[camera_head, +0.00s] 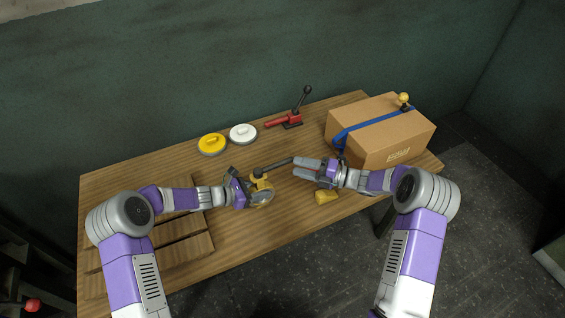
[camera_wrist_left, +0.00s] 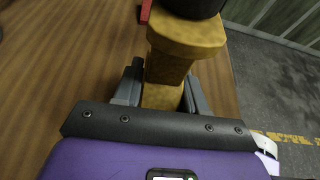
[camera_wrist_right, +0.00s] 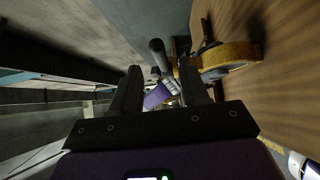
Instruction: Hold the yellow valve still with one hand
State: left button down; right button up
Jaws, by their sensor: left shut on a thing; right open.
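The yellow valve (camera_head: 262,184) stands on the wooden table in the head view, with a dark lever (camera_head: 277,166) pointing right and slightly back. My left gripper (camera_head: 249,189) is at its left side, shut on its body. In the left wrist view the yellow valve (camera_wrist_left: 188,38) rises between the two fingers (camera_wrist_left: 163,92), its dark top cut off by the frame. My right gripper (camera_head: 303,168) is open and empty just right of the lever's end; I cannot tell whether they touch. In the right wrist view the yellow valve (camera_wrist_right: 232,56) lies beyond the fingers.
A small yellow piece (camera_head: 327,197) lies below my right gripper. Behind are a yellow disc (camera_head: 212,143), a white disc (camera_head: 243,132) and a red toggle clamp (camera_head: 291,120). A cardboard box (camera_head: 390,140) with a blue strap stands right. Wooden slats (camera_head: 185,224) lie left.

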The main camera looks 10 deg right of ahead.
aim_at(286, 164)
jog(key=x, duration=0.6)
jog(key=shift+w+a, duration=0.15)
jog(key=shift+a, duration=0.1)
grip_shut()
